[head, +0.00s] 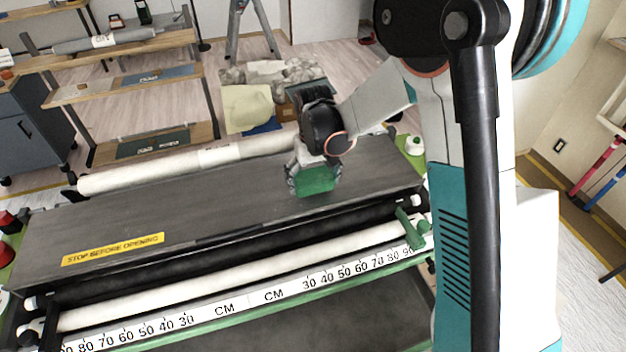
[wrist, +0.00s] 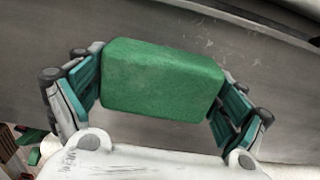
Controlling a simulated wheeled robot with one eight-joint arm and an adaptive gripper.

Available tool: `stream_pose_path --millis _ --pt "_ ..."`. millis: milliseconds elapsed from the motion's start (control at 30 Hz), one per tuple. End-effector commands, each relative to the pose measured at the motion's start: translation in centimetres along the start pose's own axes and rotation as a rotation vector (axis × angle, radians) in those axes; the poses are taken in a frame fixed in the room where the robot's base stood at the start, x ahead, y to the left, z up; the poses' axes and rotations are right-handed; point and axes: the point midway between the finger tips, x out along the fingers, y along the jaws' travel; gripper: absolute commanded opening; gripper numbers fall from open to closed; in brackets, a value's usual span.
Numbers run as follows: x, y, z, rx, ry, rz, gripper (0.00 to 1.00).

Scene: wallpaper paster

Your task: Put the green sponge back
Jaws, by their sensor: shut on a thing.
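The green sponge (head: 315,181) is a rounded block held in my gripper (head: 313,178) over the right part of the dark grey lid of the pasting machine (head: 210,208). In the wrist view the sponge (wrist: 163,78) sits between the two teal finger pads of my gripper (wrist: 160,95), which press on its two ends. In the head view the sponge is low over the lid. I cannot tell whether it touches the surface.
A yellow label (head: 113,249) is on the lid's left part. A white roll (head: 190,163) lies along the machine's far side. A green handle (head: 411,229) stands at the right end. A shelf rack (head: 125,85) is at the back left. Most of the lid is bare.

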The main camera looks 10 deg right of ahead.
Motion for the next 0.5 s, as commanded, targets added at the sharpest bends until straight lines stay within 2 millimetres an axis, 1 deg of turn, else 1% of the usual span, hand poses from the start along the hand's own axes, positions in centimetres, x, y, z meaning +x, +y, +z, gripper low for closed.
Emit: stream_pose_path --millis 467,500 --pt "1.3 0.0 0.0 0.0 0.0 0.0 0.66" --pt "1.2 0.0 0.0 0.0 0.0 0.0 0.95"
